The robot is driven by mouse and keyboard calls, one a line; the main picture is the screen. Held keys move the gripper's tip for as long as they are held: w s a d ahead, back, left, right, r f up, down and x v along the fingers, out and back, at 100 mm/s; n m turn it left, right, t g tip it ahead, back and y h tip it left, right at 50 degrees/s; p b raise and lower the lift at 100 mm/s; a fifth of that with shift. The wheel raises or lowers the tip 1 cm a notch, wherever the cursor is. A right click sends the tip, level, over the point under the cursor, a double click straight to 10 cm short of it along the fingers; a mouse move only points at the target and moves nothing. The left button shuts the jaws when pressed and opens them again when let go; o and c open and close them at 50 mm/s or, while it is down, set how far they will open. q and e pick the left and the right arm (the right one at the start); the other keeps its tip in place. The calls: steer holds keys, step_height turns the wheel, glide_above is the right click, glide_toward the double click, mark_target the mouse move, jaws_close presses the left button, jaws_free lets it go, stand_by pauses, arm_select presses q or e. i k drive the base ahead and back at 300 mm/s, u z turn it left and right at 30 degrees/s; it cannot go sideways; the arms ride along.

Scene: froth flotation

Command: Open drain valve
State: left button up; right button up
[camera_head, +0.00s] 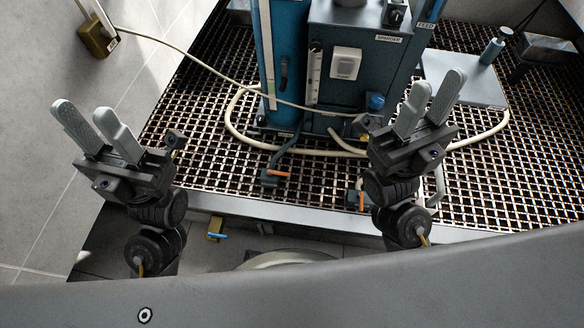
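A valve with an orange handle (278,173) sits on a dark hose below the blue column, over the grating. A second small valve with an orange handle (362,200) is further right, partly hidden by my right arm. A blue-handled fitting (218,236) is lower, below the platform's front edge. I cannot read a label that tells which is the drain valve. My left gripper (84,111) is open and empty, left of the valves above the grey floor. My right gripper (436,84) is open and empty, above the grating to the right. Neither touches a valve.
The blue flotation machine (350,95) stands on the metal grating (205,115). Cream hoses (237,135) loop around its base. A grey plate (480,85) with a small bottle (492,50) is at the right. A brass-coloured block (97,38) stands on the floor at upper left.

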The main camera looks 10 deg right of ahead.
mark_target(269, 173)
steer(key=z, duration=1.1)
steer(key=k, duration=0.8)
steer(key=u, duration=1.05)
steer(key=i, duration=0.5)
steer(key=u, duration=0.05)
